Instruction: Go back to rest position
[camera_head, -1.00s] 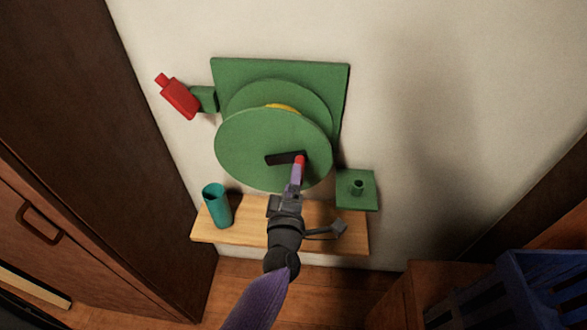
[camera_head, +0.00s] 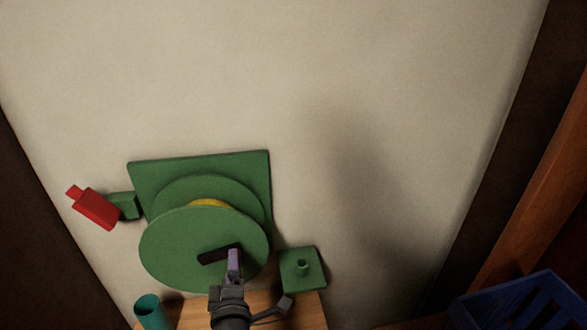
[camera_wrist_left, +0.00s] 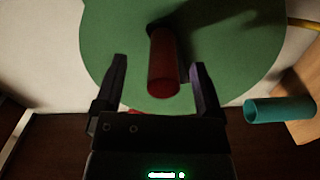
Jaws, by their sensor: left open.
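My left gripper (camera_head: 234,262) is in front of the green reel (camera_head: 180,248), at its black crank arm (camera_head: 215,255). In the left wrist view, the two fingers of my left gripper (camera_wrist_left: 160,70) stand apart, with the red crank handle (camera_wrist_left: 163,72) showing between them and a gap on each side. I cannot tell how far the handle reaches between the fingers. In the head view the handle is hidden by the gripper. My right gripper is not in view.
A wooden shelf (camera_head: 305,310) below the reel holds a teal cup (camera_head: 150,312). A red bottle-like object (camera_head: 96,209) is on the wall at left. A green peg plate (camera_head: 313,268) is right of the reel. A blue crate (camera_head: 520,303) stands at lower right.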

